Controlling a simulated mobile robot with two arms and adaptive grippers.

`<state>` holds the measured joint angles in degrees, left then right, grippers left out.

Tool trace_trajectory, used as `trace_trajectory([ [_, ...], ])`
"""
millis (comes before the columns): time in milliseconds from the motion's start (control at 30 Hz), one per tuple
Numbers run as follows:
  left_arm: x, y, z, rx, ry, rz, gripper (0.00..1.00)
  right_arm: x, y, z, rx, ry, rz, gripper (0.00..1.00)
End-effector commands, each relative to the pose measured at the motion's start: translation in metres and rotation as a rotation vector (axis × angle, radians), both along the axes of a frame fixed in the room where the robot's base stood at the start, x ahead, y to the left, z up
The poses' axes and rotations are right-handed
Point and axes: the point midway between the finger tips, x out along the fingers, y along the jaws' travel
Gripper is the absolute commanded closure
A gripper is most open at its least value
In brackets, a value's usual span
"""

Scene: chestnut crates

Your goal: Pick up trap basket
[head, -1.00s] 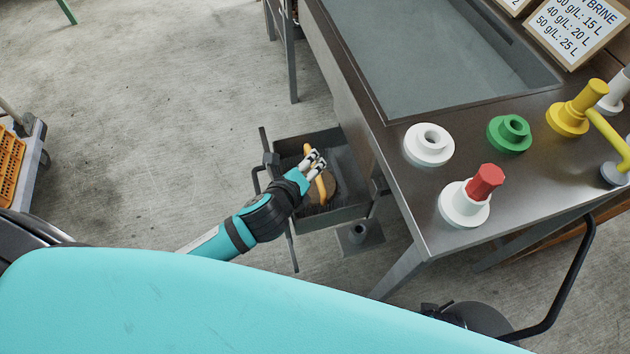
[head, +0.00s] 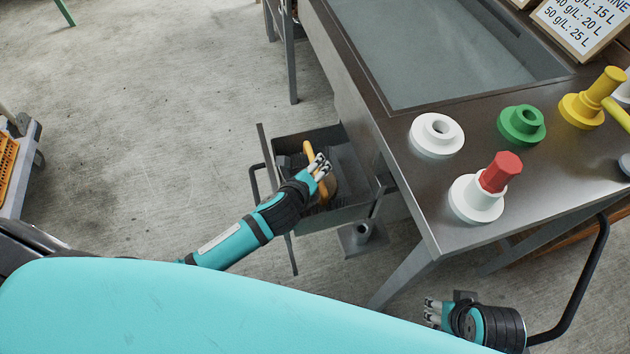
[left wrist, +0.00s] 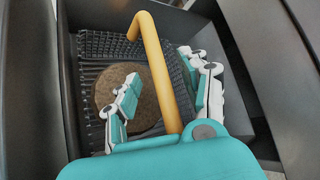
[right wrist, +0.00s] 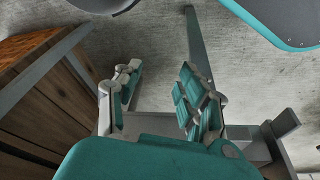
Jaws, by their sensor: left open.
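The trap basket is a dark mesh basket (left wrist: 110,45) with a yellow bar handle (head: 309,152), sitting inside an open grey metal drawer (head: 350,214) under the bench. A round brown disc (left wrist: 146,105) lies in the basket. My left gripper (head: 320,167) reaches down into the drawer. In the left wrist view the handle (left wrist: 155,65) runs between its two parted fingers (left wrist: 165,92). I cannot tell whether a finger touches it. My right gripper (head: 431,312) is low beside the bench's near end; its fingers (right wrist: 160,80) are apart with nothing between them.
The metal bench (head: 400,185) stands over the drawer, with white, green, yellow and red fittings and a sign (head: 580,25) on top. A trolley with an orange crate (head: 6,165) is at far left. The floor (head: 150,110) left of the drawer is clear.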

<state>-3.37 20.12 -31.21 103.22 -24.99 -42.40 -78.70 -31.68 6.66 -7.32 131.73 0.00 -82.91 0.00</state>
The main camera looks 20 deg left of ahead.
Motion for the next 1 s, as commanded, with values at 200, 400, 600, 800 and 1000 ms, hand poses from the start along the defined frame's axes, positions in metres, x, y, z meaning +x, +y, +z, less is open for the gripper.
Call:
trace_trajectory([
  [200,0.016,-0.001,-0.011,-0.001,0.000,0.001,0.55,-0.006,-0.001,0.022,0.000,-0.011,-0.001,0.60],
  [400,0.017,-0.001,-0.011,0.000,0.001,0.000,0.55,-0.006,-0.001,0.025,-0.001,-0.012,-0.001,0.60],
  [600,0.017,-0.001,-0.011,0.000,0.001,0.000,0.73,-0.006,-0.001,0.025,0.000,-0.013,-0.001,0.60],
  [800,0.017,-0.001,-0.011,0.000,0.001,0.000,0.99,-0.006,-0.001,0.025,0.000,-0.013,-0.001,0.60],
  [1000,0.017,-0.001,-0.011,0.000,0.001,0.000,1.00,-0.006,-0.001,0.025,0.000,-0.013,-0.001,0.60],
])
